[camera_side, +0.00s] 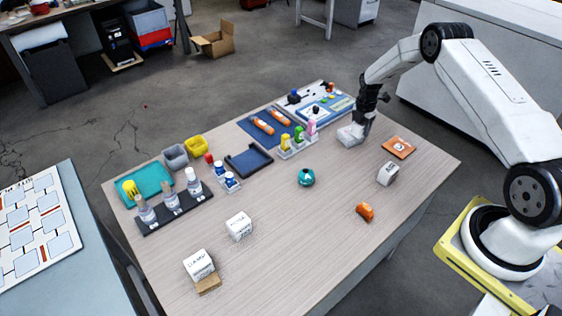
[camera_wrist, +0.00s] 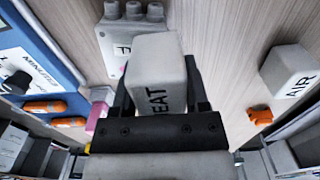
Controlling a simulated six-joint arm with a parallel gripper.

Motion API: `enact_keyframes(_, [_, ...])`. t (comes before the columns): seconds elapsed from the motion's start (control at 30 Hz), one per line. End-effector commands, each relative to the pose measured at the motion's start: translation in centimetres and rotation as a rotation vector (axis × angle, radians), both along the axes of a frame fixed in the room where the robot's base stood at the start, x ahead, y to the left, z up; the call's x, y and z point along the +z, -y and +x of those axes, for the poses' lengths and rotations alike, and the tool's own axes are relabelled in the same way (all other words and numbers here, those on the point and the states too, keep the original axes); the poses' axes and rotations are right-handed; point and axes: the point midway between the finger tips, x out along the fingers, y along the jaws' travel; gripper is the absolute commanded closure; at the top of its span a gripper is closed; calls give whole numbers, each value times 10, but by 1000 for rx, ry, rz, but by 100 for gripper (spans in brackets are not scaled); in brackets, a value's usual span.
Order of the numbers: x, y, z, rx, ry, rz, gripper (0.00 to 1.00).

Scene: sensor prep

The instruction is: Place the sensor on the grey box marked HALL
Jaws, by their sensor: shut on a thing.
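My gripper (camera_side: 360,124) is above the back right part of the table. In the wrist view its two dark fingers (camera_wrist: 160,92) are shut on a light grey block (camera_wrist: 157,58) whose visible letters read "EAT". In the side view a pale block (camera_side: 349,134) shows at the gripper's tip. Beyond the held block, the wrist view shows a pale box (camera_wrist: 112,42) with rounded knobs, partly hidden, with one letter like F. A white box (camera_wrist: 288,72) marked AIR stands at the right. I cannot read HALL on any box.
Two white boxes (camera_side: 239,226) and (camera_side: 199,263) stand at the front left. A grey-white box (camera_side: 388,173) and an orange piece (camera_side: 365,211) are at the right. A teal round object (camera_side: 306,177) and a bottle rack (camera_side: 298,148) stand mid-table. The front middle is clear.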

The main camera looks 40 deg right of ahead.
Motion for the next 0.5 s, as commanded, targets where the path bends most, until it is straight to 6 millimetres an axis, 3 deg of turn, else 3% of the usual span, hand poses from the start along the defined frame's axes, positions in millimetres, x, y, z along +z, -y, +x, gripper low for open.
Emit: enact_keyframes(0.5, [-8, 0, 0, 0, 0, 0, 100])
